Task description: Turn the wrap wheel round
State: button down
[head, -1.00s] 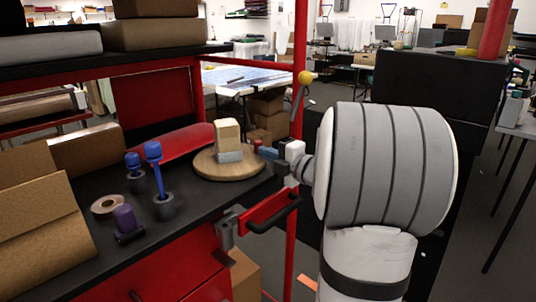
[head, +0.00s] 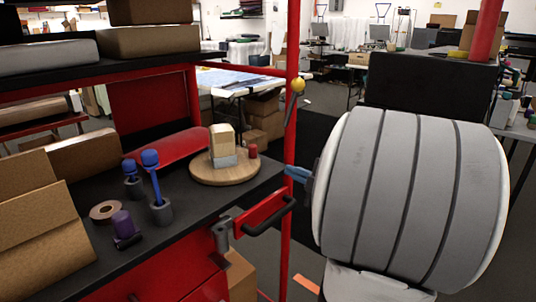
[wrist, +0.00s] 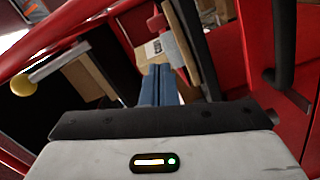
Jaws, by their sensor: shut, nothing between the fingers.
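The wrap wheel (head: 225,177) is a round wooden disc lying flat on the black bench top, near its right end. A tan box with a grey lower part (head: 222,146) stands on it. A short red peg (head: 253,151) stands upright at the wheel's right rim. My gripper (head: 290,173) is to the right of the wheel, apart from it, with its blue fingers together and nothing between them. My large grey arm hides the rest of the gripper in the head view. The shut blue fingers also show in the wrist view (wrist: 159,84).
Blue-handled tools (head: 157,190), a tape roll (head: 106,211) and a purple item (head: 123,228) stand left on the bench. A red roll (head: 170,155) lies behind the wheel. A red post with a yellow knob (head: 298,85) rises near my gripper. A black handle (head: 268,219) juts below.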

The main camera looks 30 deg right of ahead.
jog(key=r+m+h+p, duration=0.1)
jog(key=r+m+p, duration=0.1)
jog(key=m, duration=0.4)
jog(key=m+g+h+p, duration=0.2)
jog(key=m+h+p, duration=0.2)
jog(key=m+p, duration=1.95)
send_near(255, 152)
jog(key=w+m+b, duration=0.2)
jog(key=b, duration=0.1)
jog(key=w+f+m+b, duration=0.1)
jog(key=w+m+b, duration=0.2)
jog(key=shift+f+m, duration=0.25)
jog(key=shift+w, duration=0.65)
